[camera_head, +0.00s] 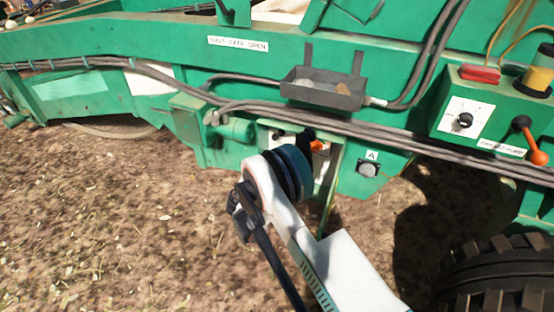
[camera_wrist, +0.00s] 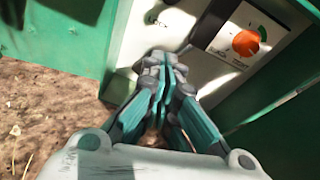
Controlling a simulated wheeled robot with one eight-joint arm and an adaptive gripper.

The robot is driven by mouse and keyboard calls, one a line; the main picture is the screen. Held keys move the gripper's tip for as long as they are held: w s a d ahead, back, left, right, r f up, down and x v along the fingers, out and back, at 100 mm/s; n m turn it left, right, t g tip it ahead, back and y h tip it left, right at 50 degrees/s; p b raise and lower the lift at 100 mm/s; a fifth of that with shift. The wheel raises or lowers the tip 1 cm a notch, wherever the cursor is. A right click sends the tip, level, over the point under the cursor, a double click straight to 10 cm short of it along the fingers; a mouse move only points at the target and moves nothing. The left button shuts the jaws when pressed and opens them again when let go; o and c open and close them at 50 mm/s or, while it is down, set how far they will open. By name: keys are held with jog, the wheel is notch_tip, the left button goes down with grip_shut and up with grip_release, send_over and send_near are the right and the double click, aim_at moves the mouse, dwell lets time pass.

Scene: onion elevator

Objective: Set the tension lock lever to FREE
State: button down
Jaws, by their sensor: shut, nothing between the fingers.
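A white panel (camera_head: 322,165) sits in a recess of the green machine, and my arm reaches to it. It also shows in the wrist view (camera_wrist: 205,75), with a printed label (camera_wrist: 165,17) that seems to read LOCK. My gripper (camera_wrist: 161,62) is shut and empty, its fingers in front of the panel just below that label. Whether it touches anything there I cannot tell. An orange knob (camera_wrist: 245,43) on a small dial plate is right of the fingers; it also shows in the head view (camera_head: 318,146). I cannot make out the lever; my fingers may hide it.
Grey cables (camera_head: 370,128) run along the machine above the panel. A grey tray (camera_head: 322,90) hangs above them. At right are a control box (camera_head: 466,110), an orange-balled lever (camera_head: 539,157) and a black tyre (camera_head: 500,270). Open ground (camera_head: 110,220) lies at left.

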jog(key=w+d+r+b, duration=0.1)
jog(key=w+b, duration=0.3)
jog(key=w, duration=0.6)
jog(key=shift+w+d, duration=0.3)
jog(key=shift+d, duration=0.5)
